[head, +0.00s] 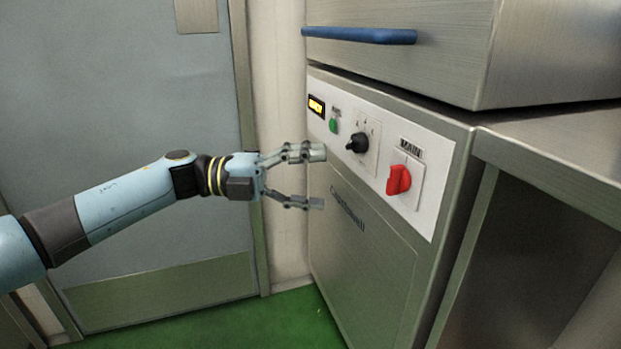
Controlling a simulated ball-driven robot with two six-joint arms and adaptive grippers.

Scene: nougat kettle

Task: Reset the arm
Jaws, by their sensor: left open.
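My left gripper (318,179) reaches in from the left on my light blue arm. Its two fingers are spread apart, one above the other, with nothing between them. The fingertips are in front of the left part of the machine's steel front, below the green button (333,126). I cannot tell whether they touch the panel. The white control panel (436,177) also carries a black knob (357,143), a red MAIN switch (398,180) and a small lit amber display (316,106). My right gripper is not in view.
The steel cabinet (365,235) fills the middle right. A blue handle bar (360,35) juts out above the panel. A steel counter (560,160) adjoins on the right, with open space under it. A grey door (110,90) stands behind my arm, over green floor (270,322).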

